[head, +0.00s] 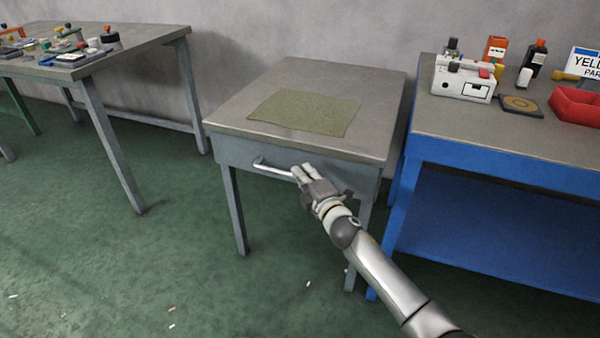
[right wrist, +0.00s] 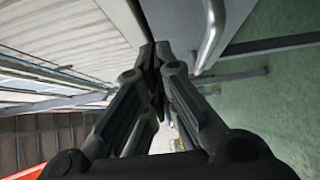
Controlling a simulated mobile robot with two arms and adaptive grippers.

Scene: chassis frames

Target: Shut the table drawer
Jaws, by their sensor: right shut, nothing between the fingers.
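The grey table (head: 240,100) stands in the middle of the head view, with its drawer (head: 232,152) under the top. The drawer front looks about flush with the table frame; a small gap cannot be told. A silver bar handle (head: 272,170) crosses the drawer front; it also shows in the right wrist view (right wrist: 213,35). My right gripper (head: 301,170) is shut and empty, its fingertips at the drawer front near the handle's right end. Contact cannot be told. The fingers hide that handle end. In the right wrist view the shut fingertips (right wrist: 156,52) are beside the handle. My left gripper is out of view.
A green cloth (head: 305,112) lies on the tabletop. A blue workbench (head: 480,160) stands close on the right, with a red bin (head: 575,106) and a white device (head: 462,82) on it. Another grey table (head: 130,45) is at left. Green floor is open in front.

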